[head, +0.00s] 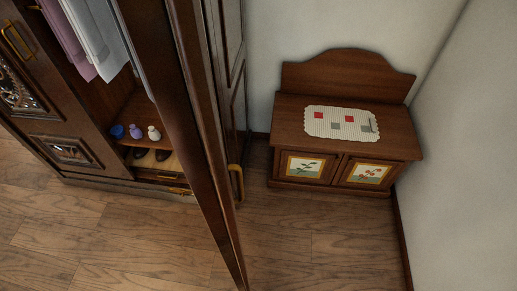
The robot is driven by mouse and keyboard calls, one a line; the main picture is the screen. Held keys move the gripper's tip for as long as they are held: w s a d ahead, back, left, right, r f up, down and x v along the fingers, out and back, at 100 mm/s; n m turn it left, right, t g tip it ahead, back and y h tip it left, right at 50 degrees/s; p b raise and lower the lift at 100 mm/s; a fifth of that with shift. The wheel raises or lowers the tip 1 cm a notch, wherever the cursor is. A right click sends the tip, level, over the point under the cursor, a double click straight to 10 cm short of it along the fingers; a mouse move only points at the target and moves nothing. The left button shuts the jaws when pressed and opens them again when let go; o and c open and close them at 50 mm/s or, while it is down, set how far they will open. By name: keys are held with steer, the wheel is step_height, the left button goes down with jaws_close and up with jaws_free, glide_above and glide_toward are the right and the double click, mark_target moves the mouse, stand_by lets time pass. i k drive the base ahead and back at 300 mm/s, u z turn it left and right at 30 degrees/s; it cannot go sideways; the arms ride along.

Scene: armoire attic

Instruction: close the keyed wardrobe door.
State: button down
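The dark wooden wardrobe (60,125) stands at the left. One of its doors (198,115) stands open, swung out toward me and seen nearly edge-on. A brass handle (237,182) juts from the right side of this door. I see no key on it, so I cannot tell whether this is the keyed door. The left wardrobe front (25,90), with a brass handle (14,38) and patterned panels, looks closed. My gripper is not in view.
Clothes (92,35) hang inside the wardrobe above small bottles (136,132) and dark shoes. A low wooden cabinet (290,125) with a white mat (340,113) stands against the back wall. The wooden floor (310,255) between them is clear.

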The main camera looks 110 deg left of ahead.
mark_target(167, 38)
steer(key=u, duration=1.85)
steer(key=i, duration=1.3)
steer(key=u, duration=1.95)
steer(key=i, duration=0.3)
steer(key=z, duration=0.15)
